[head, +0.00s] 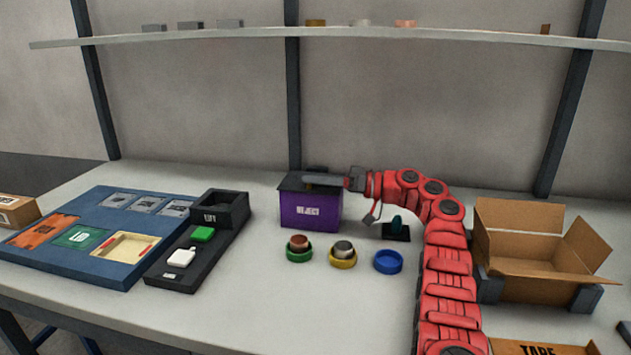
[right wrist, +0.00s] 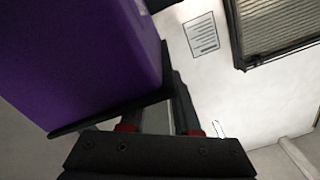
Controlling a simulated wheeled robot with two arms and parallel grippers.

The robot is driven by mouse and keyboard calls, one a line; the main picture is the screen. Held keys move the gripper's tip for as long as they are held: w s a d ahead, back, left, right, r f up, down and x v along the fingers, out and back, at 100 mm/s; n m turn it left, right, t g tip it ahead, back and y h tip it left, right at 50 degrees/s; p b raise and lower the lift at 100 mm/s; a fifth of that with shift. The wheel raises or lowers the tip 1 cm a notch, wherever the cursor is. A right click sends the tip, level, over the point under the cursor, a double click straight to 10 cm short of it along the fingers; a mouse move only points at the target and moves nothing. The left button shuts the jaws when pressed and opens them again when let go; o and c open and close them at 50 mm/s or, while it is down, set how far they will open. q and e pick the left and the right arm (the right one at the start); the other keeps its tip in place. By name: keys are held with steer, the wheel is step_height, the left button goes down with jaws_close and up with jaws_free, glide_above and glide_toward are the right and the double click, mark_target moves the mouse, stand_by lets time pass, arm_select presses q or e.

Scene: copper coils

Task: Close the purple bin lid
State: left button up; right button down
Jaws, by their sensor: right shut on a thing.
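The purple bin (head: 310,218) with a "REJECT" label stands on the table near the back middle. Its dark lid (head: 291,184) lies about level over the top; whether it is fully seated I cannot tell. My right gripper (head: 322,181) reaches in from the right across the lid and is shut on it. In the right wrist view the purple bin (right wrist: 75,55) fills the upper left, and the dark lid edge (right wrist: 105,116) runs to my right gripper (right wrist: 160,120). The bin's inside is hidden. My left gripper is not in view.
Green (head: 299,255), yellow (head: 343,259) and blue (head: 388,262) rings sit before the bin. A small dark stand (head: 396,232) is right of it. A black tray (head: 178,273) and blue board (head: 70,265) lie left; an open carton (head: 535,281) stands right.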

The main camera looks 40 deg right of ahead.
steer(key=shift+f, duration=0.1)
steer(key=c, duration=0.9)
jaws_free()
steer(key=shift+a, duration=0.1)
steer(key=shift+o, duration=1.3)
steer(key=shift+s, duration=0.1)
